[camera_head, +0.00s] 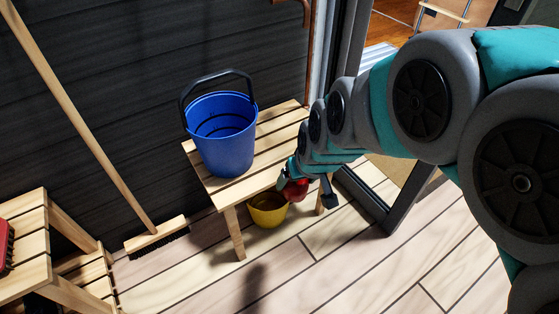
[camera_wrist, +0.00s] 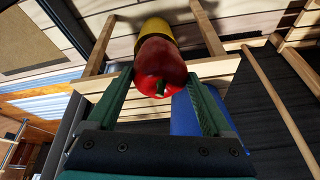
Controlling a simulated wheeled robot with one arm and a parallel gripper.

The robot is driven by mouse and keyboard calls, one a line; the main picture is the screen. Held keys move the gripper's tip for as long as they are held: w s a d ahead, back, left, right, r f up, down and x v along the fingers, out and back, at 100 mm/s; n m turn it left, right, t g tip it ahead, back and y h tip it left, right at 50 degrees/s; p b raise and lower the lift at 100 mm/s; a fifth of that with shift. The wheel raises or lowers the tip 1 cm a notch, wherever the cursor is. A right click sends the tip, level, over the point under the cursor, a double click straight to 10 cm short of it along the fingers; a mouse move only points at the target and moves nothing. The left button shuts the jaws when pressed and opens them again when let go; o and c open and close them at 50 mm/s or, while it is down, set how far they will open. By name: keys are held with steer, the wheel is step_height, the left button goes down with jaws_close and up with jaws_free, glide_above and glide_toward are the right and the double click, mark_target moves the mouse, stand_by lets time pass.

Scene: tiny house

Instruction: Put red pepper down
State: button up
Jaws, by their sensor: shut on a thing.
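My gripper (camera_head: 289,183) is shut on the red pepper (camera_head: 297,190), in front of the right part of the wooden bench. In the wrist view the red pepper (camera_wrist: 158,62) sits between the two green fingers of my gripper (camera_wrist: 159,74), its green stem facing the camera. The yellow pot (camera_head: 268,212) stands on the floor by the bench, just left of and below the pepper in the head view. In the wrist view the yellow pot (camera_wrist: 155,27) is partly hidden behind the pepper.
A blue bucket (camera_head: 222,145) stands on the slatted wooden bench (camera_head: 282,130). A broom (camera_head: 100,140) leans on the dark wall. A wooden stand (camera_head: 32,225) holding a red brush (camera_head: 5,245) is at the left. The plank floor (camera_head: 340,270) in front is clear. A glass door frame is at right.

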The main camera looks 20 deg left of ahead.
steer(key=shift+w+a+f+p, duration=0.35)
steer(key=shift+w+a+f, duration=0.5)
steer(key=shift+w+a, duration=1)
steer(key=shift+w+a+f+p, duration=0.4)
steer(key=shift+w+a+f, duration=0.45)
steer(key=shift+w, duration=1.75)
steer(key=shift+w+a+f+p, duration=0.35)
steer(key=shift+w+a+f, duration=0.45)
steer(key=shift+w+a, duration=1.05)
steer(key=shift+w+d, duration=0.4)
steer(key=shift+f, duration=0.2)
steer(key=o, duration=1.2)
steer(key=shift+c, duration=0.2)
steer(key=shift+r, duration=0.2)
steer(key=b+v, duration=0.1)
steer(key=v, duration=1.1)
